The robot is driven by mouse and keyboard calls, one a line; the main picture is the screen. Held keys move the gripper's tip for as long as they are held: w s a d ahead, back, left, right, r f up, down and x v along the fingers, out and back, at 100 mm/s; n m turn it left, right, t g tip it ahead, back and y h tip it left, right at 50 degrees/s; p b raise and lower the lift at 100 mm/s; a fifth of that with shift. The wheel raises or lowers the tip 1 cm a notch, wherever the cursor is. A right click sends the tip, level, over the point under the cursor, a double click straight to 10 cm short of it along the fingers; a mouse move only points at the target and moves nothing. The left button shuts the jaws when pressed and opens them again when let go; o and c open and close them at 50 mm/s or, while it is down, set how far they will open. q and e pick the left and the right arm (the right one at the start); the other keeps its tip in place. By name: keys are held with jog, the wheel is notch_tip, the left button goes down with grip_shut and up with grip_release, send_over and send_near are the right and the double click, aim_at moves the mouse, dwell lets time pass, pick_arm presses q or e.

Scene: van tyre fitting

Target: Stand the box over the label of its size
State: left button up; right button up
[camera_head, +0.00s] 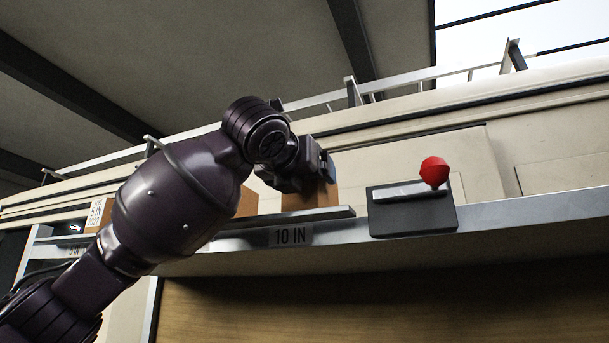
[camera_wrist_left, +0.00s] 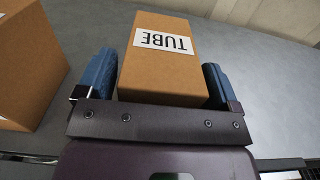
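A brown cardboard box (camera_wrist_left: 172,75) with a white label reading TUBE, upside down in the left wrist view, lies between the two blue fingers of my left gripper (camera_wrist_left: 160,84). The fingers are spread, with a narrow gap seeming to show on each side of the box. In the head view this box (camera_head: 309,198) stands on the shelf behind a metal lip, up and right of the "10 IN" label (camera_head: 290,236), with my left gripper (camera_head: 318,170) at it. A "5 IN" label (camera_head: 75,251) sits further left. My right gripper is not in view.
A second brown box (camera_wrist_left: 28,65) stands close left of the gripper. A box marked "5 IN 2022" (camera_head: 97,213) is at the far left. A dark block with a red knob (camera_head: 411,210) is to the right. Grey shelf surface (camera_wrist_left: 265,95) right of the box is clear.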

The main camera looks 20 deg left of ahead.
pick_arm(q)
jog(key=shift+o, duration=0.5)
jog(key=s+b, duration=0.3)
jog(key=s, duration=0.9)
jog(key=shift+a+r, duration=0.15)
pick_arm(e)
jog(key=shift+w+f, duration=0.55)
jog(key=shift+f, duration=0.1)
